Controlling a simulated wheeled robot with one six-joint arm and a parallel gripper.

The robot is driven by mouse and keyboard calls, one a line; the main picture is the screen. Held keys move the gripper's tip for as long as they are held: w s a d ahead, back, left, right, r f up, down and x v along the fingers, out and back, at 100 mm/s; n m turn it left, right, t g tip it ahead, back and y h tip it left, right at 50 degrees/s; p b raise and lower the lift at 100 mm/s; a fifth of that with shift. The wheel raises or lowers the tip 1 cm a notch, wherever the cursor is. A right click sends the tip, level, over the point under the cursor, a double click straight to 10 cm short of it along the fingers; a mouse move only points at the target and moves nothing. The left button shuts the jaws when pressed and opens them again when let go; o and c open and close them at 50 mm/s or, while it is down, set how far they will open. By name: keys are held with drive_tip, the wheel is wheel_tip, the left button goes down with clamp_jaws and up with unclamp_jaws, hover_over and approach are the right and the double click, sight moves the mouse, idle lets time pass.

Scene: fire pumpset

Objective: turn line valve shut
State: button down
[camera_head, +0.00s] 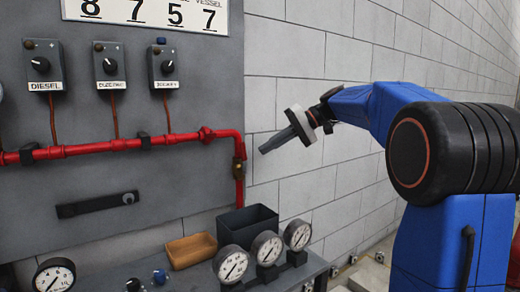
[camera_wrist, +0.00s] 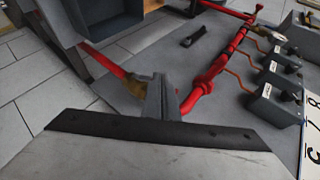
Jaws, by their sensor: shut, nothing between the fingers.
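A red pipe (camera_head: 110,147) runs along the grey panel and turns down at its right end. A brass valve body (camera_head: 240,168) sits on that down leg; in the wrist view it shows (camera_wrist: 135,86) just left of my fingers, and no handle on it can be made out. A second brass fitting with a pale lever (camera_wrist: 275,34) is on the far end of the pipe. I cannot tell for certain which is the line valve. My gripper (camera_head: 264,149) is shut and empty, right of the down leg in the head view; it also shows in the wrist view (camera_wrist: 161,82).
Three switch boxes (camera_head: 110,65) labelled with words such as DIESEL hang above the pipe. A dark bar (camera_head: 95,205) is below it. A ledge below carries several gauges (camera_head: 267,246), a black bin (camera_head: 248,225) and a wooden tray (camera_head: 191,250). A block wall (camera_head: 300,55) is at right.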

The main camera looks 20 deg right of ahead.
drive_tip(key=w+d+m+t+y, duration=0.1)
drive_tip(key=d+m+t+y, duration=0.35)
drive_tip(key=d, duration=0.55)
approach(244, 158)
drive_tip(key=w+a+r, duration=0.2)
drive_tip(key=w+a, duration=0.2)
drive_tip(key=shift+a+r, duration=0.15)
drive_tip(key=shift+a, duration=0.15)
drive_tip(key=shift+h, duration=0.25)
